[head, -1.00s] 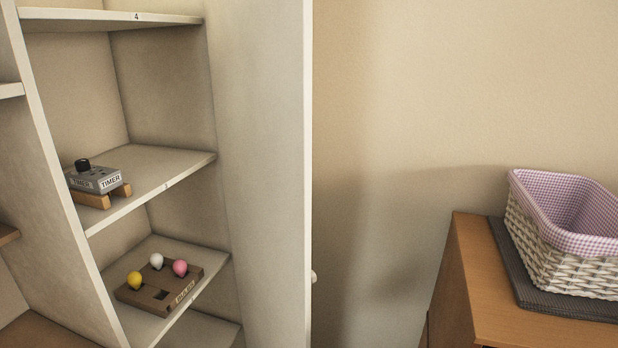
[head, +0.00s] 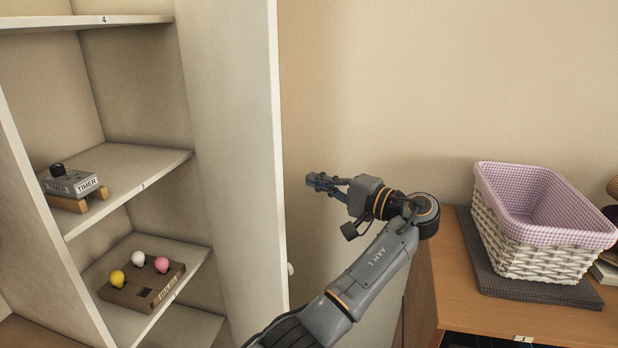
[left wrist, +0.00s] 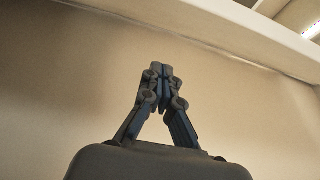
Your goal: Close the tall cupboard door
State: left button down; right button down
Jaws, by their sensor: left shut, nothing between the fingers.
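The tall cupboard's door (head: 235,150) is a pale panel standing open at the right side of the shelves. A small knob (head: 290,269) shows at its right edge, low down. My left gripper (head: 312,183) is to the right of the door's free edge, in front of the wall and apart from the door in the picture. It is shut and empty, and its closed fingers also show in the left wrist view (left wrist: 160,75). My right gripper is in neither view. The cupboard's shelves (head: 135,170) are exposed at the left.
A timer (head: 72,182) on a wooden stand and a brown box with coloured knobs (head: 140,283) sit on the shelves. A wooden cabinet (head: 480,310) at the right bears a wicker basket (head: 540,245) on a dark mat. Bare wall lies between door and basket.

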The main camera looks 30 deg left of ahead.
pick_arm(q)
jog(key=s+a+p, duration=0.2)
jog(key=a+p, duration=0.5)
jog(key=a, duration=0.2)
jog(key=shift+s+a, duration=0.25)
jog(key=shift+a, duration=0.05)
jog(key=shift+w, duration=0.1)
jog(key=shift+f, duration=0.1)
